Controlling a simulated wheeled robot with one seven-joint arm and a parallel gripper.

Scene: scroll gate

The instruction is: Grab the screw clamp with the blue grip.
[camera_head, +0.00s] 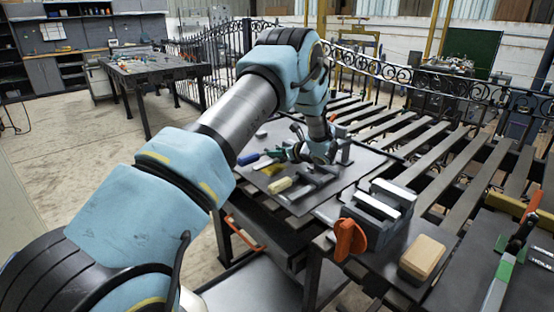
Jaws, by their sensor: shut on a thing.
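The screw clamp with the blue grip (248,158) lies on the dark tabletop, its grip pointing left and its bar running right under my gripper. My gripper (301,153) is down at the tabletop and appears shut on this clamp's bar. The fingertips are small and partly hidden by the wrist, so the exact contact is hard to see. A second clamp with a cream grip (280,185) lies just in front, nearer the camera, apart from the blue grip.
Close by at the right stand a grey vise (378,215), an orange clamp handle (349,240) and a tan block (422,257). Slatted bench bars (425,150) run to the right. A scroll gate (225,60) stands behind. Open floor (75,175) lies left.

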